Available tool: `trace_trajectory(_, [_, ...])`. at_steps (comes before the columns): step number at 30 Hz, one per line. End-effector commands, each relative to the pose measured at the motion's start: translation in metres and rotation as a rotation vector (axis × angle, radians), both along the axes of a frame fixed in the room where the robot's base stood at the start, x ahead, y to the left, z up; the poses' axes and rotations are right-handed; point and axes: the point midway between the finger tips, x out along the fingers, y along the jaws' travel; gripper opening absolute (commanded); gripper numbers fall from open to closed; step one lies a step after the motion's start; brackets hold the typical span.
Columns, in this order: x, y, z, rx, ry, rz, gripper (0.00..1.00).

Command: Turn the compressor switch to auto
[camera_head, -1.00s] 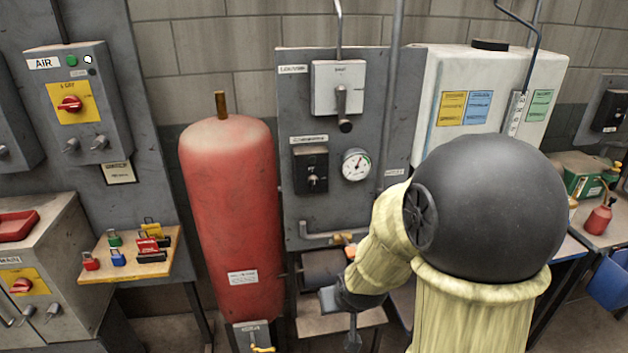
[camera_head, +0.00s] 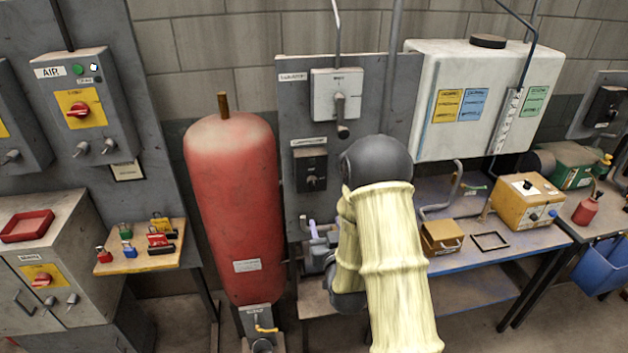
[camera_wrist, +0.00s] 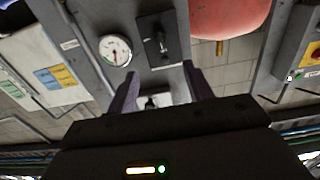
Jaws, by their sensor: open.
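The compressor switch (camera_head: 310,168) is a small black box with a rotary knob on the grey panel, below a small label plate. In the wrist view, which looks upside down, the switch (camera_wrist: 157,40) shows with its knob, just beyond my fingertips. My gripper (camera_wrist: 160,72) is open and empty, its two purple fingers apart and not visibly touching the knob. In the head view my arm covers most of the gripper, low in front of the panel. I cannot read the knob's setting.
A round gauge (camera_wrist: 115,50) sits beside the switch; my arm hides it in the head view. A white lever box (camera_head: 337,96) is above the switch. A red tank (camera_head: 236,210) stands close on the left. A white tank (camera_head: 480,100) hangs at right above a bench.

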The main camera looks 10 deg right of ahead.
Motion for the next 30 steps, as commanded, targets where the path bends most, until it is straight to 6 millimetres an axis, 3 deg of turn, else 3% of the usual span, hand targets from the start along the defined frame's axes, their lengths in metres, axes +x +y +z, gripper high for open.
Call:
trace_trajectory(14, [0.004, 0.000, 0.003, 0.000, -0.017, -0.001, 0.51])
trace_trajectory(20, [0.023, 0.000, 0.005, 0.000, -0.017, -0.001, 0.51])
trace_trajectory(30, [0.071, 0.000, 0.005, 0.000, -0.017, -0.001, 0.51])
